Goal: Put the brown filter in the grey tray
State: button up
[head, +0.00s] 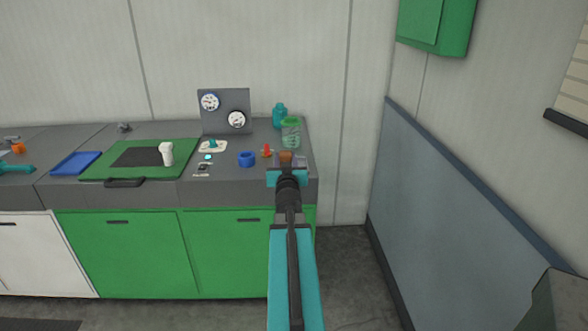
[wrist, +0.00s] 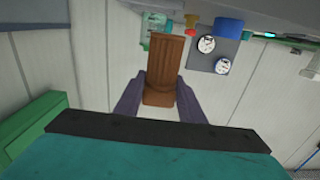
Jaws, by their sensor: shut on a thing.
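My gripper (head: 287,163) is over the right end of the grey counter, shut on the brown filter (head: 285,156). In the wrist view the brown filter (wrist: 166,62) stands lengthwise between the two fingers of my gripper (wrist: 160,88), with its lower end showing between them. In the head view the arm and gripper hide most of it. I cannot tell in the head view whether it touches the counter. I cannot pick out a grey tray for certain; a flat dark grey rectangle (head: 137,157) lies on a green mat (head: 100,173) at the left.
A green-lidded clear jar (head: 291,132) and a teal bottle (head: 279,115) stand behind my gripper. A gauge panel (head: 224,111) stands behind. A white item (head: 166,153) and blue tray (head: 76,163) are further left.

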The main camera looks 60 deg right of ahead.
jog(key=shift+d, duration=0.1)
dwell(0.3)
jog(key=s+d+f+p+x, duration=0.1)
jog(key=s+d+p+x, duration=0.1)
jog(key=x, duration=1.2)
jog(key=shift+s+d+f, duration=0.15)
jog(key=shift+d+f, duration=0.1)
dwell(0.4)
jog(key=shift+d+f+b, duration=0.2)
jog(key=shift+f+b, duration=0.5)
jog(key=shift+f, duration=0.2)
jog(key=shift+d+f+b, duration=0.2)
jog(key=shift+f+b, duration=0.45)
jog(key=shift+f, duration=0.25)
jog(key=shift+f, duration=0.2)
jog(key=o, duration=1)
jog(key=shift+o, duration=0.2)
jog(key=shift+r, duration=0.1)
